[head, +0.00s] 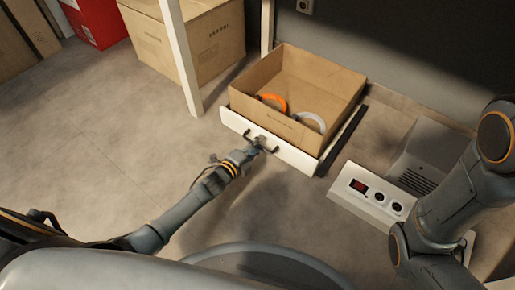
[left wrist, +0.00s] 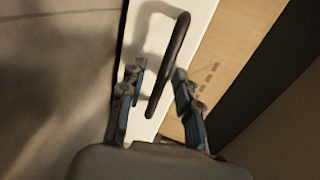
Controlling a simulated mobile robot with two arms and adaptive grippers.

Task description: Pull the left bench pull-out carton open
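The open cardboard carton (head: 335,84) sits behind a white front panel (head: 290,152) with a dark bar handle (head: 265,139). An orange ring-shaped item (head: 274,102) and a pale grey one (head: 309,118) lie inside it. My left gripper (head: 257,147) is at the handle. In the left wrist view, my left gripper (left wrist: 158,76) is open, with its fingers on either side of the dark handle (left wrist: 174,50); gaps show between fingers and bar. The white panel (left wrist: 200,20) lies behind it. My right arm shows at the right, but its gripper is out of view.
A dark rail (head: 343,140) runs along the carton's right side. A white unit with dials (head: 366,198) stands to the right. A white post (head: 181,60), a closed carton (head: 190,45) and a red box (head: 97,20) are at upper left. Floor left of my left arm is clear.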

